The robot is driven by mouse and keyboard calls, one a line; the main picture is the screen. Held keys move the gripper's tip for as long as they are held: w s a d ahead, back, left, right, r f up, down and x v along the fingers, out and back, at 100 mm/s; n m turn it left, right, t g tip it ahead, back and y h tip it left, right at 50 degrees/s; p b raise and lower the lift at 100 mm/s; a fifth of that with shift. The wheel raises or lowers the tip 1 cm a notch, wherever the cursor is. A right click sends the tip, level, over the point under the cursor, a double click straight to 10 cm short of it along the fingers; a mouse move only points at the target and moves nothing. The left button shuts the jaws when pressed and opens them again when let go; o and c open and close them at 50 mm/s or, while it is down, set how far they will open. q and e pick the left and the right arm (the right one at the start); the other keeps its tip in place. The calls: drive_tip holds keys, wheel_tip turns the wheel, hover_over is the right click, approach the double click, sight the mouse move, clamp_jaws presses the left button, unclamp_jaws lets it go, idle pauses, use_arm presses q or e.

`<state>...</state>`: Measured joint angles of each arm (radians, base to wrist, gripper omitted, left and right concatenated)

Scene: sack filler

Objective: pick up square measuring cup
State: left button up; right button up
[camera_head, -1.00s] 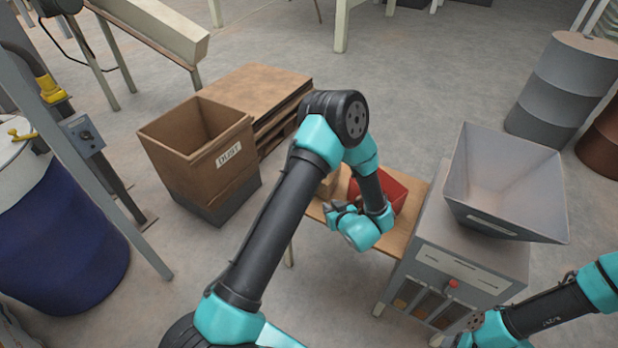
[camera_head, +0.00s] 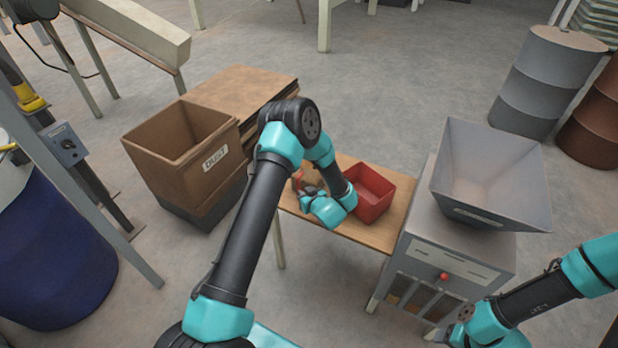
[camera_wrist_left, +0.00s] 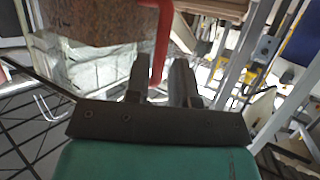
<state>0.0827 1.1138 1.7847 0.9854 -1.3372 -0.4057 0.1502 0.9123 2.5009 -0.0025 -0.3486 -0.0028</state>
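The square measuring cup shows only in part. In the left wrist view I see a boxy body with a speckled brown part (camera_wrist_left: 98,20), pale and see-through below, and a red handle (camera_wrist_left: 161,42). The handle runs down between the two fingers of my left gripper (camera_wrist_left: 160,75); whether they press on it is unclear. In the head view, a bit of red (camera_head: 297,181) shows beside my left gripper (camera_head: 307,187), low over the wooden table; my wrist hides most there. My right gripper (camera_head: 462,318) is by the machine's front, its fingers too small to read.
A red bin (camera_head: 374,207) stands on the wooden table (camera_head: 385,236), right of my left wrist. A grey hopper (camera_head: 500,200) tops the machine at right. A brown DUST box (camera_head: 165,165) and stacked boards (camera_head: 240,90) stand left and behind.

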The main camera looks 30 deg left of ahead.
use_arm(q)
drive_tip(key=shift+w+a+f, duration=0.1)
drive_tip(key=shift+w+a, duration=0.05)
drive_tip(key=shift+a, duration=0.05)
drive_tip(key=shift+x, duration=2.6)
drive_tip(key=shift+a, duration=0.1)
drive_tip(key=shift+c, duration=0.2)
clamp_jaws()
